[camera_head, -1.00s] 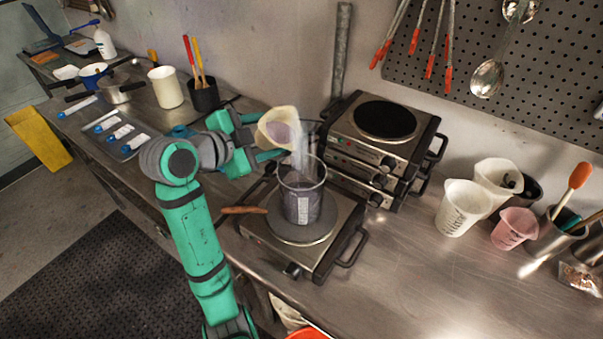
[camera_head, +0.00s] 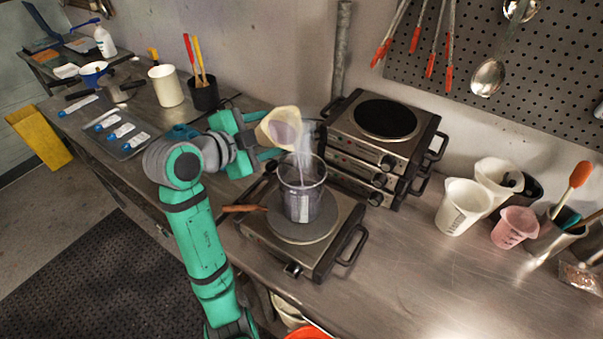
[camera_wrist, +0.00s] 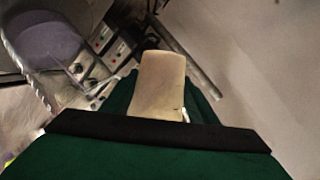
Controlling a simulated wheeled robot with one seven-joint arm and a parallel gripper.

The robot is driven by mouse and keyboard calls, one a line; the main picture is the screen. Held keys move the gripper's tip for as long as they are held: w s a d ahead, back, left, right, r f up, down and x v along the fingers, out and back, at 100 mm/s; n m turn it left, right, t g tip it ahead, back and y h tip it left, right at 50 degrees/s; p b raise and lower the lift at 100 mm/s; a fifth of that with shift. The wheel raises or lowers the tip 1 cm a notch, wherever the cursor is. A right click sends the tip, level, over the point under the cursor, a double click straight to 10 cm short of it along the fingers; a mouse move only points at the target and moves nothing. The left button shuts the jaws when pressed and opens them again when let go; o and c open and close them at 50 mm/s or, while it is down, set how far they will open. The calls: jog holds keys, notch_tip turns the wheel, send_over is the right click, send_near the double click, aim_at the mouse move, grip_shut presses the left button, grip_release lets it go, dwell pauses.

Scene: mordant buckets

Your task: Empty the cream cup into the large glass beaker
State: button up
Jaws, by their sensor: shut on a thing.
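My gripper (camera_head: 262,138) is shut on the cream cup (camera_head: 268,122) and holds it tilted, mouth toward the right and down, above the large glass beaker (camera_head: 300,190). A thin purplish stream runs from the cup's lip into the beaker, with a faint haze around it. Purplish liquid shows inside the cup's mouth. The beaker stands upright on a hot plate (camera_head: 262,222) and holds dark purplish liquid. In the wrist view the cream cup (camera_wrist: 160,85) sits between my fingers, and the beaker's round mouth (camera_wrist: 18,50) is at the upper left.
Stacked hot plates (camera_head: 385,130) stand right behind the beaker. A wooden handle (camera_head: 244,208) sticks out left of the beaker. Cream cups (camera_head: 462,206) and a pink cup (camera_head: 514,228) stand at the right. The counter's front right is clear.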

jog(key=shift+a+r, duration=0.1)
jog(key=shift+r, duration=0.05)
jog(key=shift+r+m, duration=0.1)
jog(key=shift+m, duration=0.2)
dwell(0.3)
jog(key=shift+r+p, duration=0.1)
jog(key=shift+p, duration=0.2)
jog(key=shift+m+t, duration=0.4)
jog(key=shift+f+p, duration=0.2)
jog(key=shift+p, duration=0.15)
jog(key=shift+y, duration=0.3)
dwell(0.3)
jog(key=shift+f+m+p, duration=0.1)
jog(key=shift+m+p, duration=0.2)
jog(key=shift+s+r+m+t+p, duration=0.1)
jog(key=shift+r+m+t+p, duration=0.4)
jog(key=shift+m+t+p, duration=0.1)
dwell(1.4)
jog(key=shift+s+d+r+m+p, duration=0.35)
jog(key=shift+s+d+m+p, duration=0.2)
jog(key=shift+d, duration=0.2)
dwell(0.5)
